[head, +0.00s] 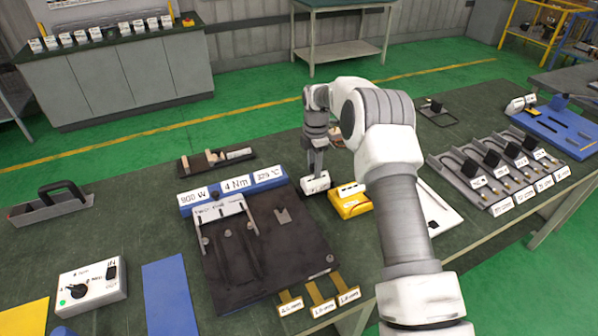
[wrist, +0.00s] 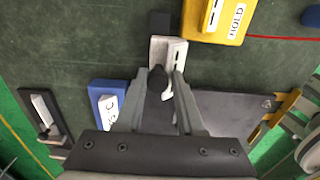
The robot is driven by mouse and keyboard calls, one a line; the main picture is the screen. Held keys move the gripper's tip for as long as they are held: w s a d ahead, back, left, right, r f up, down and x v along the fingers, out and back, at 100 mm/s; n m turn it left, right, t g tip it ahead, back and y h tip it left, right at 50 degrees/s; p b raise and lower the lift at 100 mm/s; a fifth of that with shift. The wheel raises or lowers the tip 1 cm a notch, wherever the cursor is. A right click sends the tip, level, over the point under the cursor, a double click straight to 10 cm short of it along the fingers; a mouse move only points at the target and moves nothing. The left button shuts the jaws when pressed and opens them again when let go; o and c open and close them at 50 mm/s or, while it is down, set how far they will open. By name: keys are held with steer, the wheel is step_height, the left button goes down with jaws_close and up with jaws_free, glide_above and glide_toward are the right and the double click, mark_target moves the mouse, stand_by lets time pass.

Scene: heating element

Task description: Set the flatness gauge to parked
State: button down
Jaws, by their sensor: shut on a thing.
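My gripper (head: 315,168) points down at the back right corner of the dark plate fixture. Its fingers (wrist: 164,84) are shut on a small dark part (wrist: 157,82) at the near end of a white slotted block (wrist: 168,52). In the head view the white block (head: 315,183) lies right below the fingers, between the blue label blocks and a yellow block. No readable label tells which thing is the flatness gauge; the white block may be it. The fingers partly hide the held part, and I cannot tell its setting.
A yellow block (head: 350,203) marked HOLD stands close on the right. Blue label blocks (head: 234,188) and the dark plate (head: 262,245) are on the left. Brown tabs (head: 320,297) stick out in front. Grey fixtures (head: 495,170) stand far right.

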steer(key=shift+w+d, duration=0.55)
steer(key=shift+d, duration=0.35)
steer(key=c, duration=0.9)
jaws_free()
steer(key=shift+o, duration=1.3)
steer(key=shift+w+d+f, duration=0.1)
steer(key=shift+f, duration=0.05)
step_height(320, 180, up, 18)
steer(key=shift+f, duration=0.2)
